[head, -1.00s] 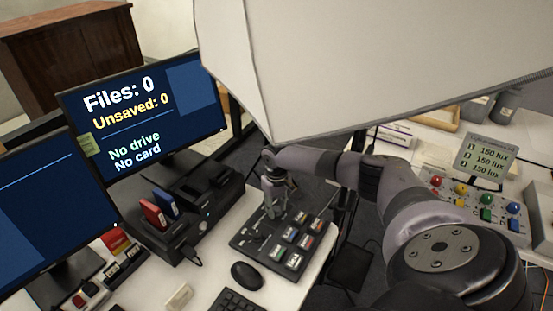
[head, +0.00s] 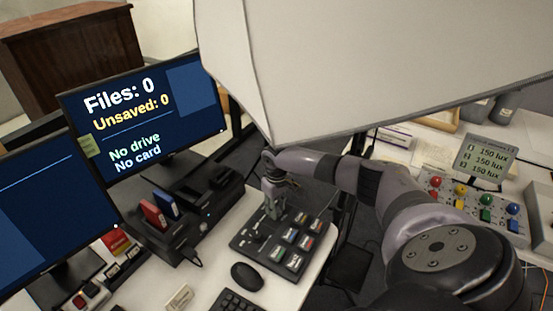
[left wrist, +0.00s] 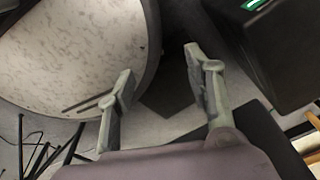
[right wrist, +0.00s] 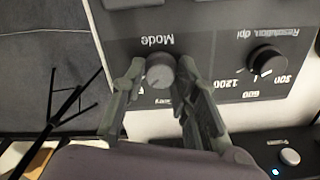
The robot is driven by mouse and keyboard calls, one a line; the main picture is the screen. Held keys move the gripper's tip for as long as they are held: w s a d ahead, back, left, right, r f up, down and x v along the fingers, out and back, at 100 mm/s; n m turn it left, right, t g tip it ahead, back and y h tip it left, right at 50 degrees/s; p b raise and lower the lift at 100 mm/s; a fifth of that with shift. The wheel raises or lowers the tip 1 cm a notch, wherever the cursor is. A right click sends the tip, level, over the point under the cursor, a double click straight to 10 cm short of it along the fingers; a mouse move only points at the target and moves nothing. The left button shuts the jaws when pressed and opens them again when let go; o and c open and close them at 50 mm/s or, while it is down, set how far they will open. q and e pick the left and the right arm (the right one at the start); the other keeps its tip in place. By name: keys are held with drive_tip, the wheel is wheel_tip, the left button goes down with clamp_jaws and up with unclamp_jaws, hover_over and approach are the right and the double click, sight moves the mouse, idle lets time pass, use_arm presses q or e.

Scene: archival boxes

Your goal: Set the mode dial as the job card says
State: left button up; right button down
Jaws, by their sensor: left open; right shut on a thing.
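In the head view my right gripper (head: 272,208) reaches down to the panel's (head: 244,239) far left part and hides the dial. Its setting cannot be read. My left gripper (left wrist: 160,75) is open and empty, away from the panel. I cannot make out the job card.
A resolution dial (right wrist: 267,60) sits beside the mode dial. Keys (head: 290,236) cover the panel's right part. A mouse (head: 247,276) and a drive dock (head: 178,232) stand nearby. A large white lamp hood (head: 370,60) hangs above. A lux display (head: 485,158) stands at right.

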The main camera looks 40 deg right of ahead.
drive_tip(key=n, duration=0.4)
drive_tip(key=shift+n, duration=2.8)
drive_tip(key=c, duration=1.2)
unclamp_jaws()
drive_tip(key=shift+c, duration=0.2)
drive_tip(key=shift+r, duration=0.15)
drive_tip(key=shift+r, duration=0.35)
wheel_tip(320, 180, up, 11)
